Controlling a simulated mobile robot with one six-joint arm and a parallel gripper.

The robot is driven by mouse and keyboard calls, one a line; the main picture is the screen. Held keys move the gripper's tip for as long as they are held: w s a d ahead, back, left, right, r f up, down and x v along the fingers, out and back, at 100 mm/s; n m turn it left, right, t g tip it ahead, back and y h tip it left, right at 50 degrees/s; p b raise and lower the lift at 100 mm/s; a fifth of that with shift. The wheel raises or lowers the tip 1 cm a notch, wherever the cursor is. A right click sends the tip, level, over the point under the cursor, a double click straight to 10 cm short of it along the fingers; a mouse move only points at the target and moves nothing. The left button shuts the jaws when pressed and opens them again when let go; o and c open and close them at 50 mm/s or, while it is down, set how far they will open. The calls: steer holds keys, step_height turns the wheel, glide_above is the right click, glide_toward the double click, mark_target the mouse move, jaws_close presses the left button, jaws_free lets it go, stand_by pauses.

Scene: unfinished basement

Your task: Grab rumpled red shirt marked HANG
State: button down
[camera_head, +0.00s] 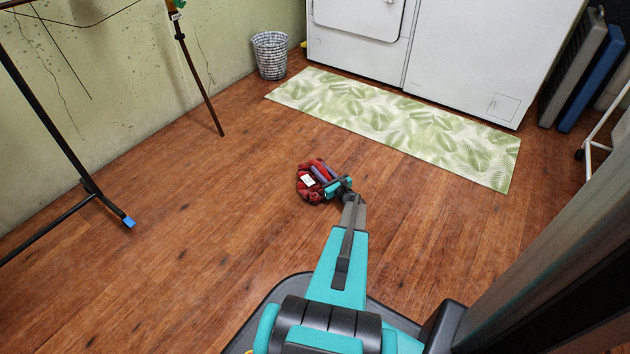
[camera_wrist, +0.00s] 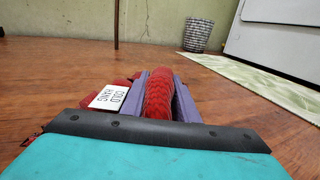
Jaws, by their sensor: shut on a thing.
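The rumpled red shirt (camera_head: 304,192) lies bunched on the wood floor in the middle of the head view. A white tag on it shows in the wrist view (camera_wrist: 109,97), with lettering that seems to include HANG. My gripper (camera_head: 321,174) is low at the floor, over the right side of the shirt. In the wrist view, a fold of the red shirt (camera_wrist: 158,95) stands up between the two purple-grey fingers, and the fingers are shut on it. The underside of the shirt is hidden.
A green leaf-patterned mat (camera_head: 400,125) lies before white appliances (camera_head: 450,50). A checkered basket (camera_head: 270,55) stands by the wall. A dark metal frame (camera_head: 85,185) stands at left. Folded panels (camera_head: 590,80) lean at right. The floor around the shirt is clear.

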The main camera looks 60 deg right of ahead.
mark_target(321, 166)
steer(key=shift+r, duration=0.15)
steer(key=shift+r+p, duration=0.65)
steer(key=shift+r, duration=0.15)
step_height(321, 166, up, 2)
steer(key=shift+p, duration=0.65)
steer(key=d+r+p+v, duration=0.1)
steer(key=p+v, duration=0.4)
steer(key=v, duration=1.1)
steer(key=shift+s+d, duration=0.2)
steer(key=shift+s, duration=0.05)
steer(key=shift+w+r, duration=0.1)
